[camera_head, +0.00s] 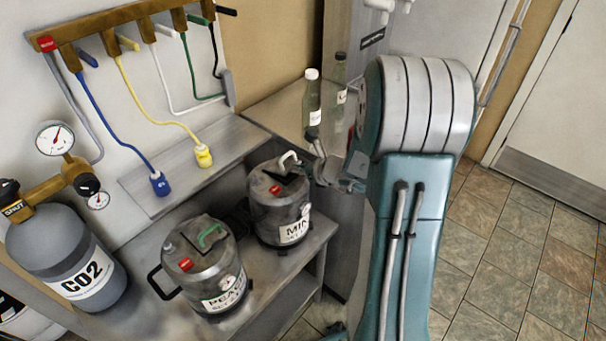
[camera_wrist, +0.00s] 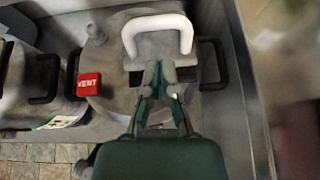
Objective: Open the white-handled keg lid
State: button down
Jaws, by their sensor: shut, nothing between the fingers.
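The keg with the white handle (camera_head: 278,203) stands on the metal shelf in the head view, its label reading "MIN". Its white lid handle (camera_head: 290,160) stands up as a loop on top; in the wrist view the white handle (camera_wrist: 158,26) arches just beyond my fingertips. My gripper (camera_wrist: 160,70) is shut and empty over the keg lid (camera_wrist: 110,60), on the near side of the handle. Whether the fingertips touch the lid cannot be told. In the head view my gripper (camera_head: 318,160) is beside the keg's upper right. The lid appears seated on the keg.
A red VENT button (camera_wrist: 89,84) sits on the lid. A second keg with a green handle (camera_head: 211,235) stands to the left. A CO2 cylinder (camera_head: 75,265) is farther left. Bottles (camera_head: 312,98) stand behind. Coloured hoses (camera_head: 130,100) hang above. A metal wall (camera_wrist: 238,90) runs close on the right.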

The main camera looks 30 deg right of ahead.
jog(key=shift+w+a+r, duration=0.15)
jog(key=shift+r, duration=0.05)
dwell(0.3)
